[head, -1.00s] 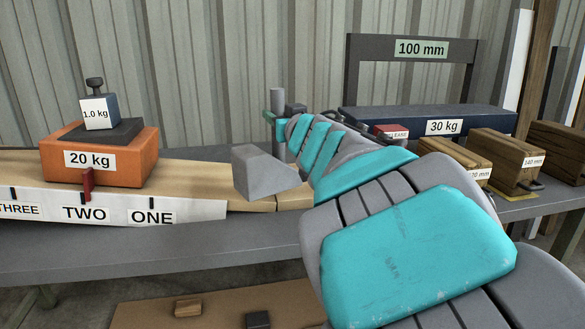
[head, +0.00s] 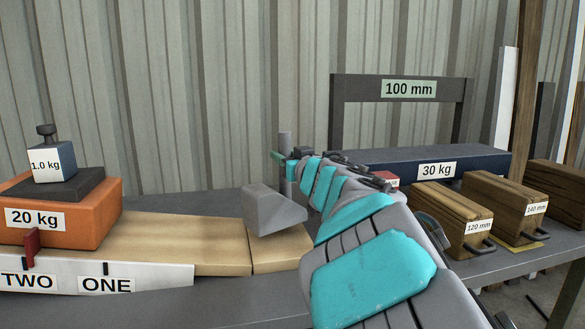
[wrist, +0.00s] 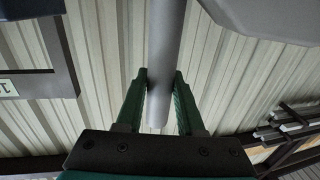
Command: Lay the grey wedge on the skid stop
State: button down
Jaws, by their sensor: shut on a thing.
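The grey wedge (head: 273,211) shows in the head view in front of the short right-hand end piece of a pale wooden plank (head: 180,243). A grey upright post (head: 285,143) rises behind it and appears to be its handle. My gripper (head: 281,158) is shut on this post, below its top. In the wrist view, which looks upside down, the fingers (wrist: 160,100) flank the post (wrist: 165,45), and a grey shape at top right is probably the wedge. Whether the wedge touches the plank cannot be told. No part is marked as the skid stop; the end piece (head: 283,250) may be it.
An orange 20 kg block (head: 75,230) with a 1.0 kg weight (head: 54,163) stands on the plank at left. Right of my arm are a dark 30 kg block (head: 480,164), a 100 mm frame (head: 338,115) and wooden blocks (head: 450,215). Grey bench lies bare behind the plank.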

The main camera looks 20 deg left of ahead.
jog(key=shift+w, duration=0.4)
jog(key=shift+w+d+f, duration=0.1)
jog(key=shift+w, duration=0.25)
jog(key=shift+s+f+b, duration=0.25)
jog(key=shift+f+b, duration=0.6)
jog(key=shift+f, duration=0.4)
jog(key=shift+w+f+b, duration=0.1)
jog(key=shift+f+b, duration=0.3)
jog(key=shift+b, duration=0.15)
jog(key=shift+f, duration=0.1)
jog(key=c, duration=0.5)
grip_release()
